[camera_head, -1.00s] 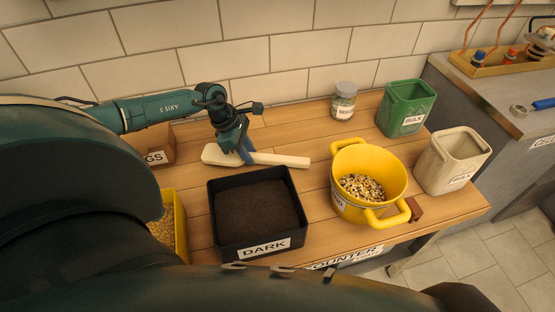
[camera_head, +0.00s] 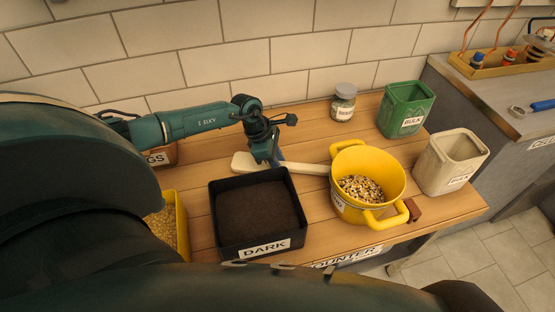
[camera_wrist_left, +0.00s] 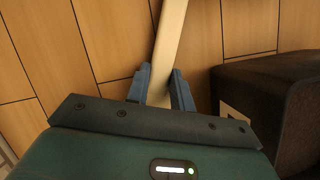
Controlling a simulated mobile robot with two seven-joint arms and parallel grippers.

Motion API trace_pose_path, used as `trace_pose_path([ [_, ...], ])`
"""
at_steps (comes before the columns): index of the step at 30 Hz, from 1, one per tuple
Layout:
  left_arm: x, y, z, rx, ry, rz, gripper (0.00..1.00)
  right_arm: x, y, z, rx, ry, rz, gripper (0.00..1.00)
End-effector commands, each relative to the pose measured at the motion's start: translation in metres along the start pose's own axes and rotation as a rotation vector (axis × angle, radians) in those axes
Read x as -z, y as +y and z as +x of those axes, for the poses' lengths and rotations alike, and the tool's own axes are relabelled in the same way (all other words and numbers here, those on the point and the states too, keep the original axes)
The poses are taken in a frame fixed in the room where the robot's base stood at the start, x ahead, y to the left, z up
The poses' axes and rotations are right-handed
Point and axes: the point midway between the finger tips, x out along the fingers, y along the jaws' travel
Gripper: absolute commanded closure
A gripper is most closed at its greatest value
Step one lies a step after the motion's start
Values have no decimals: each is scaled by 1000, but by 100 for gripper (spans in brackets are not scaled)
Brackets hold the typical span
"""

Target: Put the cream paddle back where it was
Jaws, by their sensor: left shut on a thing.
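The cream paddle (camera_head: 308,169) is low over the wooden counter, behind the black DARK bin. Its broad end is at the left and its handle points right, reaching the yellow pot's side in the picture. I cannot tell whether it touches the counter or the pot. My left gripper (camera_head: 268,162) is shut on the paddle. In the left wrist view the paddle (camera_wrist_left: 171,40) runs between the two fingers of my left gripper (camera_wrist_left: 161,88). My right gripper is not in view.
The black DARK bin (camera_head: 214,215) stands in front of the paddle. The yellow pot (camera_head: 338,190) with mixed grain is at the right. A jar (camera_head: 343,101), a green BULK bin (camera_head: 407,108) and a cream bin (camera_head: 432,165) stand beyond. A yellow grain bin (camera_head: 182,225) is at left.

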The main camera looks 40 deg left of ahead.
Motion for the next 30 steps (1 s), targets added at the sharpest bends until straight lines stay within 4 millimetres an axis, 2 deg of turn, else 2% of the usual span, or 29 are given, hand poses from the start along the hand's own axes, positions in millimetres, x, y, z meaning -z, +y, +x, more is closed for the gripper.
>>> trace_pose_path([
  [3, 2, 0, 4, -1, -1, 0, 100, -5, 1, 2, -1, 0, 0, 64],
  [4, 2, 0, 4, 0, 0, 0, 76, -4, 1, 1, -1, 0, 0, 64],
  [12, 2, 0, 2, 0, 0, 0, 55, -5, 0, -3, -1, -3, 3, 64],
  [19, 1, 0, 2, 0, 0, 0, 55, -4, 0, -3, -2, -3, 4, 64],
  [23, 0, 1, -7, -2, 1, 0, 55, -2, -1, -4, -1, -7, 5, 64],
  [30, 1, 1, -55, -4, 3, 0, 55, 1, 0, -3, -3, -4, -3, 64],
])
